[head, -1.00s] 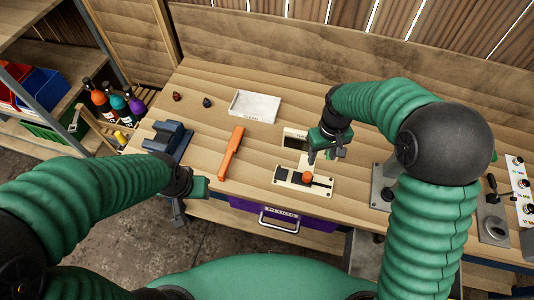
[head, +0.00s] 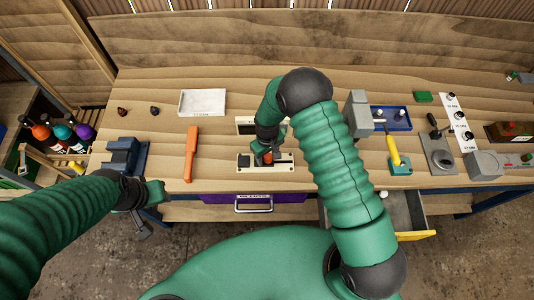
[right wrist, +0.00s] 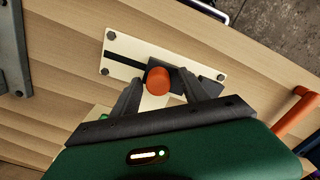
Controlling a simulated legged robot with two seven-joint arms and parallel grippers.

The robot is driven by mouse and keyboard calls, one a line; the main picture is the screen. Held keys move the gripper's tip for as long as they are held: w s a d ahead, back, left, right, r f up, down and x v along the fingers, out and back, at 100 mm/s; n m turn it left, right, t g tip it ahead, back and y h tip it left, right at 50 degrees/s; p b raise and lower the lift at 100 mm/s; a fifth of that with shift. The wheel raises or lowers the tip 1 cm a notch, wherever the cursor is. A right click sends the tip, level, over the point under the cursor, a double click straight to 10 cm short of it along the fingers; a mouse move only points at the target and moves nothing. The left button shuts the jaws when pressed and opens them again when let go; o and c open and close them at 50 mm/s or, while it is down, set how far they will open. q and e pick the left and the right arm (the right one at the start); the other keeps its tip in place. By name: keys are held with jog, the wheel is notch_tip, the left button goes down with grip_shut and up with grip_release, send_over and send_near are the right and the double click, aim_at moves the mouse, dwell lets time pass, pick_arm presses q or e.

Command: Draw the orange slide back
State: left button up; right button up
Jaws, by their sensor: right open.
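The orange slide knob (head: 267,158) sits on a cream plate (head: 286,167) with a dark slot, near the bench's front edge. My right gripper (head: 269,154) is down at the knob and partly covers it in the head view. In the right wrist view the round orange knob (right wrist: 157,81) stands between the two spread dark fingers of the right gripper (right wrist: 166,86), on a dark block. The slot runs toward the plate's upper left there. My left gripper (head: 146,205) hangs off the bench's front left, away from the slide; its jaws are unclear.
An orange bar (head: 191,150) lies left of the plate. A blue vise-like block (head: 124,156) stands further left. A white tray (head: 202,102) lies behind. A purple drawer (head: 225,198) is below, and an open drawer (head: 410,218) juts out to the right.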

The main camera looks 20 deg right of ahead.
jog(key=shift+s+d+f, duration=0.1)
jog(key=shift+d+f, duration=0.05)
jog(key=shift+d, duration=0.1)
jog(key=c, duration=1.1)
grip_shut()
jog(key=shift+w, duration=0.2)
